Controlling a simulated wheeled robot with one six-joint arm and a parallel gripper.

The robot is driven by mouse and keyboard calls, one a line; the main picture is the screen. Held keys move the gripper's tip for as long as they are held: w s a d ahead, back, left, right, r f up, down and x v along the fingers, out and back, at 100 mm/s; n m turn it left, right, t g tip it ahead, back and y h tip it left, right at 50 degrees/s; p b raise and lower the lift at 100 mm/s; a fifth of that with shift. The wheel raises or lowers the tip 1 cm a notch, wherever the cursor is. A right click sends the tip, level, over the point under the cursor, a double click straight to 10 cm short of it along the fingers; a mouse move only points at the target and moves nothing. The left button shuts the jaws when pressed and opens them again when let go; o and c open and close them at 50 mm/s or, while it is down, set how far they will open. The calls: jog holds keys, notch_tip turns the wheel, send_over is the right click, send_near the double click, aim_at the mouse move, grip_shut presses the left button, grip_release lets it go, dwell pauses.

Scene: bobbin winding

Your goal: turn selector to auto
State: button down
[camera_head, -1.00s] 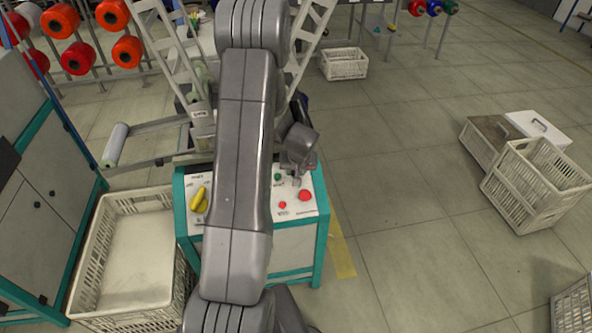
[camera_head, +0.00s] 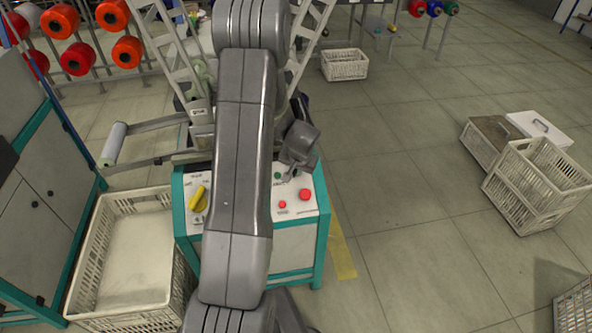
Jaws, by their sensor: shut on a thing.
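The control panel (camera_head: 313,184) is a white sloped top on a teal-framed cabinet. A yellow rotary handle (camera_head: 199,199) stands on its left part, upright and slightly tilted. On its right part are a small green button (camera_head: 277,175), a small red button (camera_head: 282,204) and a larger red button (camera_head: 305,194). My gripper (camera_head: 287,178) is low over the upper right of the panel, by the green button. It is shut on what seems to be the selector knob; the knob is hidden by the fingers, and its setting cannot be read. My arm covers the panel's middle.
A white crate (camera_head: 186,285) stands left of the cabinet, beside a grey-teal cabinet (camera_head: 35,215). Red spools (camera_head: 76,59) hang at the back left. More crates (camera_head: 540,190) stand at the right.

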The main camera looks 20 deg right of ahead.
jog(key=c, duration=1.5)
grip_release()
jog(key=shift+r, duration=0.1)
jog(key=v, duration=1.3)
jog(key=shift+s+r, duration=0.15)
jog(key=shift+r, duration=0.15)
jog(key=x, duration=1.4)
jog(key=shift+r, duration=0.1)
